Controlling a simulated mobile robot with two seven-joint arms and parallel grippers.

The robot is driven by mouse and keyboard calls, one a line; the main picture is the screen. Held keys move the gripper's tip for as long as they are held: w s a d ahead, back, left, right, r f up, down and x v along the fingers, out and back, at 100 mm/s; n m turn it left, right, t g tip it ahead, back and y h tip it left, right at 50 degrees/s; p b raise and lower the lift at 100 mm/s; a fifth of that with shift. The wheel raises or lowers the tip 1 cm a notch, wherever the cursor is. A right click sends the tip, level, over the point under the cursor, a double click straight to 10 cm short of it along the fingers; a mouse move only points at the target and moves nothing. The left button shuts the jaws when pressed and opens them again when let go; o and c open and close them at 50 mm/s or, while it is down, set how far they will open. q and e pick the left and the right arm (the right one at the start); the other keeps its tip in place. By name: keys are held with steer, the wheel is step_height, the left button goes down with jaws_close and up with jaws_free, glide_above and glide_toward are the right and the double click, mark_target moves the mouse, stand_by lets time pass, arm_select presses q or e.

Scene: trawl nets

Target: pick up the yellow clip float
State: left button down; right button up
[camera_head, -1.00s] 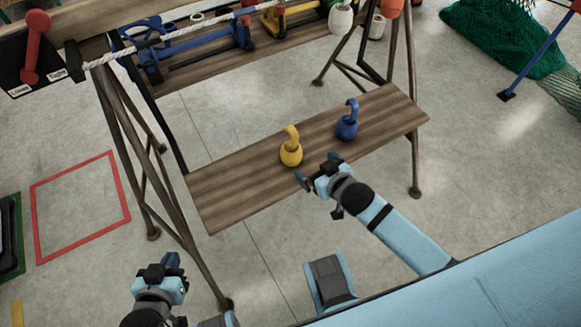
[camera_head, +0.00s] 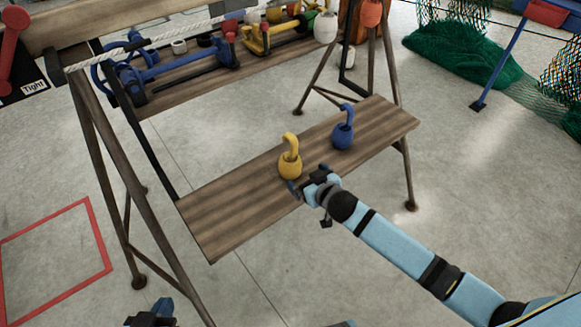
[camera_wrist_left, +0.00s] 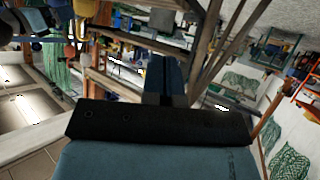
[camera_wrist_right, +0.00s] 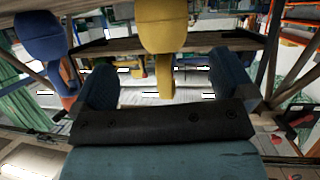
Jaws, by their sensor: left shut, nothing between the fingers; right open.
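The yellow clip float (camera_head: 290,164) stands upright on the lower wooden plank (camera_head: 232,207), its hook pointing up. A blue clip float (camera_head: 343,133) stands to its right on the same plank. My right gripper (camera_head: 308,183) is open at the plank's front edge, just below and right of the yellow float. In the right wrist view the yellow float (camera_wrist_right: 162,35) appears between the open fingers (camera_wrist_right: 160,85), ahead of them; I cannot tell if they touch it. The blue float (camera_wrist_right: 42,35) is at the left there. My left gripper (camera_head: 155,312) is low in the head view, shut and empty; it shows in the left wrist view (camera_wrist_left: 166,75).
A wooden trestle leg (camera_head: 120,190) stands left of the plank. An upper shelf (camera_head: 190,90) behind holds blue and yellow clamp-like tools. A red floor outline (camera_head: 100,240) lies at the left. Green netting (camera_head: 455,45) lies at the back right.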

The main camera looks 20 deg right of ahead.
mark_target(296, 170)
steer(key=b+x, duration=0.1)
steer(key=x, duration=0.3)
steer(key=b+x, duration=0.1)
steer(key=x, duration=0.4)
steer(key=shift+w+a+f, duration=0.15)
steer(key=shift+a+f, duration=0.05)
steer(key=shift+f, duration=0.15)
steer(key=c, duration=0.9)
